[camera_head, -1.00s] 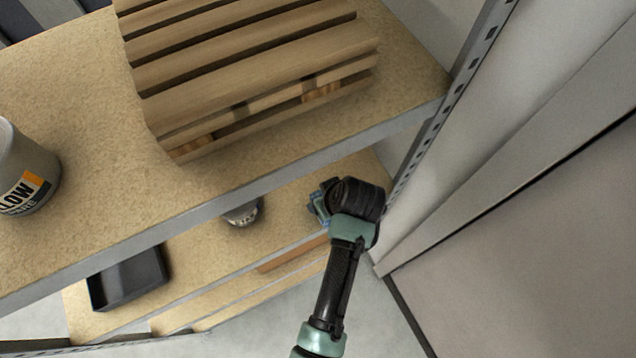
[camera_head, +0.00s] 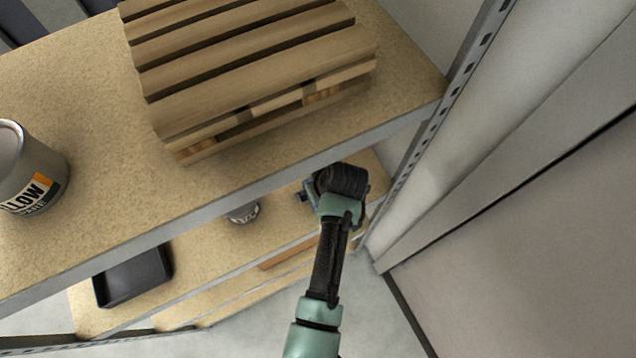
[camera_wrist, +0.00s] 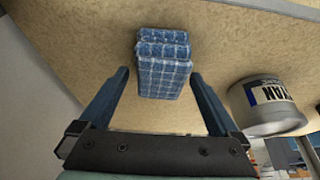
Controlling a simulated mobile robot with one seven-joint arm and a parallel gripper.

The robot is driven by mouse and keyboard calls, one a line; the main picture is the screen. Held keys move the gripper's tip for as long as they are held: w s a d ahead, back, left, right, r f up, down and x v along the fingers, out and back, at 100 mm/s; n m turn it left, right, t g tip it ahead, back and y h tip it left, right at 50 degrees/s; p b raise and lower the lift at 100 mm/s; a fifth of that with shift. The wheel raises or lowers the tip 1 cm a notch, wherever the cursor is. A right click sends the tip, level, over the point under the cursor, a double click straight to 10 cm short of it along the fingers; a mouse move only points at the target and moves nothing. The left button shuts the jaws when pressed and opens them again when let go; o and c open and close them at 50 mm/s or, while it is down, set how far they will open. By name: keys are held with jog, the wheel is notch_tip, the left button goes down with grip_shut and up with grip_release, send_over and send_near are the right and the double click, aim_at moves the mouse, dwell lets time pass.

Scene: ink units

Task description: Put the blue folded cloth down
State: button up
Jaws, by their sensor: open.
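The blue folded cloth (camera_wrist: 163,65) has a white check pattern and rests on the lower shelf board (camera_wrist: 105,40) in the wrist view. My gripper (camera_wrist: 160,78) is open, with one finger on each side of the cloth's near end and visible gaps between fingers and cloth. In the head view my gripper (camera_head: 308,195) is over the right end of the lower shelf. My wrist mostly hides the cloth there.
A grey ink can (camera_wrist: 266,105) labelled in part "YAN" stands right of the cloth; it also shows in the head view (camera_head: 243,213). A black tray (camera_head: 134,276) lies further left. The upper shelf holds a wooden pallet (camera_head: 255,75) and another can (camera_head: 28,170). A perforated metal post (camera_head: 440,120) stands close on the right.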

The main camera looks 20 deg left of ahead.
jog(key=shift+f, duration=0.1)
jog(key=shift+f+b, duration=0.2)
jog(key=shift+b, duration=0.25)
jog(key=v, duration=0.5)
jog(key=shift+r, duration=0.3)
jog(key=s+d+b, duration=0.2)
jog(key=s+d, duration=0.6)
jog(key=shift+s+d+f, duration=0.15)
jog(key=shift+s+d, duration=0.05)
jog(key=shift+d, duration=0.1)
